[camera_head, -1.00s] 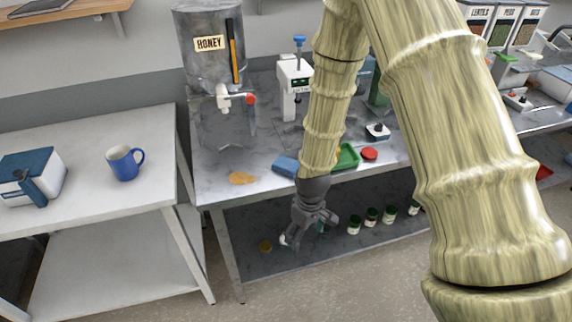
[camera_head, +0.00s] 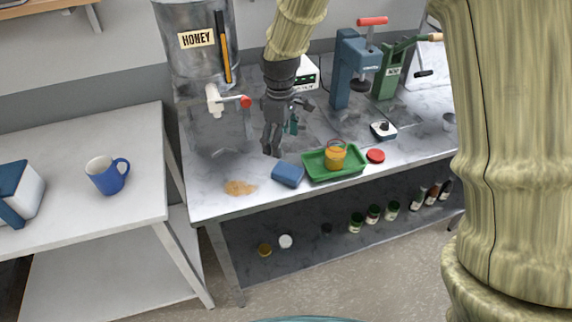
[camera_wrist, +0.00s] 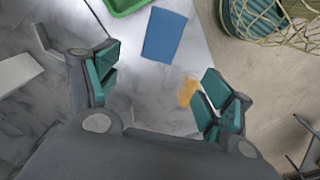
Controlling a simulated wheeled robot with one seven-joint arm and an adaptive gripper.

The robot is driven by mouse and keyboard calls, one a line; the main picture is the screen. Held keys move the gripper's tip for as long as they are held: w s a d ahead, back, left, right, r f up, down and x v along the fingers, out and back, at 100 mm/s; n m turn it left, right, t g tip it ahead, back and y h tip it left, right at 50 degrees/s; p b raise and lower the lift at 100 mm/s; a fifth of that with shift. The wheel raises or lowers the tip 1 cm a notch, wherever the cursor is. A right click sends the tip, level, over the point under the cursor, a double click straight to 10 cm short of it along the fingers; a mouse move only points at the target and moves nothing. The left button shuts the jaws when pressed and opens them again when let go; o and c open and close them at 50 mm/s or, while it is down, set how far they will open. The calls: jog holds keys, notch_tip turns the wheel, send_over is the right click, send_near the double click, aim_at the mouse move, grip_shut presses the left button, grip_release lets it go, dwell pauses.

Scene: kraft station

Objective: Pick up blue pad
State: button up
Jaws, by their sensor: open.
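The blue pad (camera_head: 287,174) lies on the marble-topped table near its front edge, just left of a green tray. It also shows in the wrist view (camera_wrist: 165,35), at the top middle, beyond my fingertips. My gripper (camera_head: 281,128) is above the table, behind the pad in the head view. In the wrist view my gripper (camera_wrist: 155,90) has its teal-padded fingers spread wide with nothing between them. The pad is fully in view and apart from the fingers.
The green tray (camera_head: 318,174) holds a jar of orange honey (camera_head: 335,156). A red lid (camera_head: 375,156) lies to its right. An orange spill (camera_head: 239,188) is left of the pad. The honey tank (camera_head: 195,65) with its tap stands at the back left. Several jars stand on the lower shelf.

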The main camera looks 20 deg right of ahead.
jog(key=p, duration=0.1)
send_over(283, 168)
notch_tip(283, 168, down, 5)
jog(key=shift+s+f+p, duration=0.15)
jog(key=shift+f+p, duration=1.2)
jog(key=shift+f, duration=1.4)
jog(key=c, duration=1.1)
jog(key=shift+r, duration=0.1)
